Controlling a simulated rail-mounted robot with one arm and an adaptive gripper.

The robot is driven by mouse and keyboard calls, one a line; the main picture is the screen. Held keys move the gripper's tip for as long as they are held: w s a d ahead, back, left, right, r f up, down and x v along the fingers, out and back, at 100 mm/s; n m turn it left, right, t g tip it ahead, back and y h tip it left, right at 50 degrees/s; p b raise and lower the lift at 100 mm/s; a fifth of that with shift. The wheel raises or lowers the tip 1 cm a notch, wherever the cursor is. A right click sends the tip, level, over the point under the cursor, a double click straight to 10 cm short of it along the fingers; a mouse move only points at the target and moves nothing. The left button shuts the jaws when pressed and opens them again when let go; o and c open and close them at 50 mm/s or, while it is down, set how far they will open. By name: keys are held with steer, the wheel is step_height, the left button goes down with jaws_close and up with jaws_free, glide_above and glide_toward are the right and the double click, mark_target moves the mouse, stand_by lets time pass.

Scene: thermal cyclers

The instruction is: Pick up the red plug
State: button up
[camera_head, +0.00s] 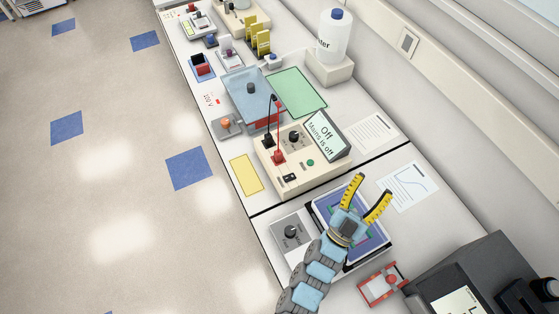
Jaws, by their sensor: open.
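The red plug (278,157) stands in the front of the beige power supply (310,179), with a red lead rising from it toward the blue gel tank. A black plug (268,140) sits in the same unit just behind it. The power supply's screen (326,133) reads "Off" and "Mains is off". My gripper (368,190) has yellow fingers spread apart and empty. It is in front of and to the right of the power supply, above a blue-framed device, apart from the red plug.
The blue-lidded gel tank (250,96) stands behind the power supply, beside a green mat (296,92). A yellow note (246,174) lies left of the supply. A small red frame (382,286) and a dark grey machine (470,272) stand at the near right.

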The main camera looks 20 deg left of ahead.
steer(key=w+d+f+n+g+y+b, duration=0.1)
steer(key=w+f+g+y+b, duration=0.2)
steer(key=w+f, duration=0.4)
steer(key=n+g+y+b, duration=0.8)
steer(key=n+g+y, duration=0.4)
steer(key=n+y, duration=0.25)
glide_toward(280, 156)
steer(key=shift+m+y, duration=0.25)
steer(key=shift+m, duration=0.2)
steer(key=x, duration=0.2)
steer(key=p+x, duration=0.1)
steer(key=x, duration=0.1)
steer(key=p+x, duration=0.1)
steer(key=x, duration=0.1)
steer(key=shift+w+d, duration=0.3)
steer(key=shift+d, duration=0.05)
steer(key=shift+s+a+p+x, duration=0.15)
steer(key=shift+p+x, duration=0.2)
steer(key=shift+x, duration=0.65)
steer(key=shift+s+a+p+x, duration=0.15)
steer(key=shift+p+x, duration=0.15)
steer(key=shift+x, duration=0.7)
steer(key=shift+w+a+f, duration=0.25)
steer(key=shift+w+a, duration=0.15)
steer(key=shift+w, duration=0.1)
jaws_close()
